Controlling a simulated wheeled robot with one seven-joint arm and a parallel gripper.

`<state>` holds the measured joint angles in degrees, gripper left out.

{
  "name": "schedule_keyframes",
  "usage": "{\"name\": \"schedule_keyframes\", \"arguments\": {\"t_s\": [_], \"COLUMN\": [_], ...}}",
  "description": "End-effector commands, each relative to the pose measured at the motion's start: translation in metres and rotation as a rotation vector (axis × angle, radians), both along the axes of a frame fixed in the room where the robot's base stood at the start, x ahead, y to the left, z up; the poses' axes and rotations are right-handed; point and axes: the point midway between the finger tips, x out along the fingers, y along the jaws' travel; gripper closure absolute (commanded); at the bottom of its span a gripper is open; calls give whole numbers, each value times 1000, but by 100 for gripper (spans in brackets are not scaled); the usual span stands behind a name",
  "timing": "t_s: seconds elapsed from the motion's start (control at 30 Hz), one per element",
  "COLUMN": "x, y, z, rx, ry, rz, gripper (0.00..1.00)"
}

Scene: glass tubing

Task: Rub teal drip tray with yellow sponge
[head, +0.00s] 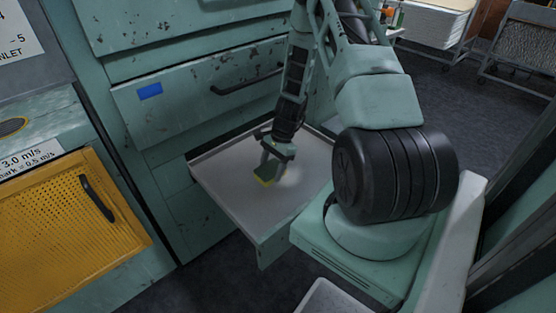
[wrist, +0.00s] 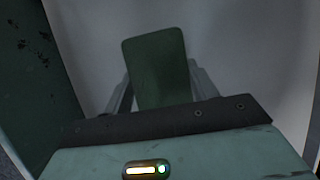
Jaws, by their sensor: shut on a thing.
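The teal drip tray (head: 228,190) is pulled out from the teal cabinet like a drawer, with a pale grey inner floor and a teal front. My gripper (head: 270,163) points down over the middle of the tray and is shut on the yellow sponge (head: 264,176). The sponge has a dark green pad side and yellow edges. In the wrist view, the green face of the sponge (wrist: 157,68) stands between my fingers, with the pale tray floor behind it. The sponge is at or just above the tray floor; I cannot tell if it touches.
A closed drawer with a black handle (head: 247,79) and a blue label is above the tray. A yellow perforated panel (head: 66,238) is at the left. A cart with white sheets (head: 432,22) and a wire rack (head: 522,45) stand far back right, with dark open floor before them.

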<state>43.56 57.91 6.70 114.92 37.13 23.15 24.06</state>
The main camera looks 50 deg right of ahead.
Motion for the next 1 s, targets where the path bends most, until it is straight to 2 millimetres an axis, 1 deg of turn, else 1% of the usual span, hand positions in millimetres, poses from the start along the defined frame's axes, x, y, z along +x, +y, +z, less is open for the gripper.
{"name": "schedule_keyframes", "arguments": {"t_s": [0.03, 0.2, 0.33, 1.0], "x": [1, 3, 4, 7], "y": [0, 1, 1, 1], "z": [9, 24, 32, 35], "rx": [0, 0, 0, 0], "ry": [-1, 0, 0, 0], "rz": [2, 5, 7, 8], "gripper": [60, 60, 60, 60]}}
